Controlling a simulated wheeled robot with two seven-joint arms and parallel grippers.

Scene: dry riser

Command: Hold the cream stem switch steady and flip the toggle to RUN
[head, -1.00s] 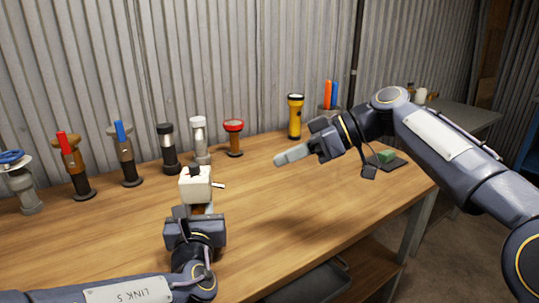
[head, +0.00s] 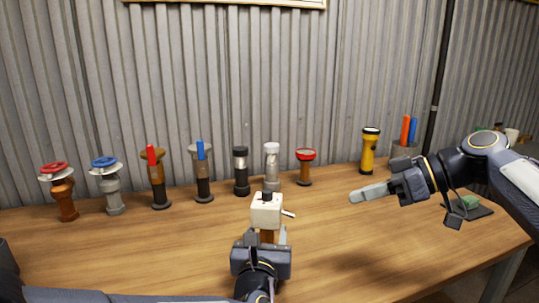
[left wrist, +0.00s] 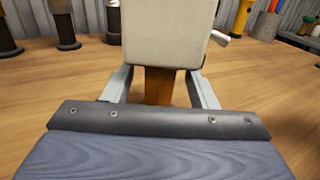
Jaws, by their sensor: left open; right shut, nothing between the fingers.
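The cream stem switch (head: 266,213) stands upright on the wooden table, a cream box on a brown stem with a black part on top. Its small pale toggle (head: 288,214) sticks out on the right side; the toggle also shows in the left wrist view (left wrist: 221,39). No RUN marking is legible. My left gripper (left wrist: 160,88) is open, with one finger on each side of the brown stem (left wrist: 159,86), below the box and with gaps beside the stem. My right gripper (head: 356,195) is shut and empty, in the air to the right of the switch.
Behind the switch stands a row of valves and lamps, including a red-topped one (head: 304,168) and a black one (head: 241,172). A yellow flashlight (head: 369,150) and a pen cup (head: 405,149) stand back right.

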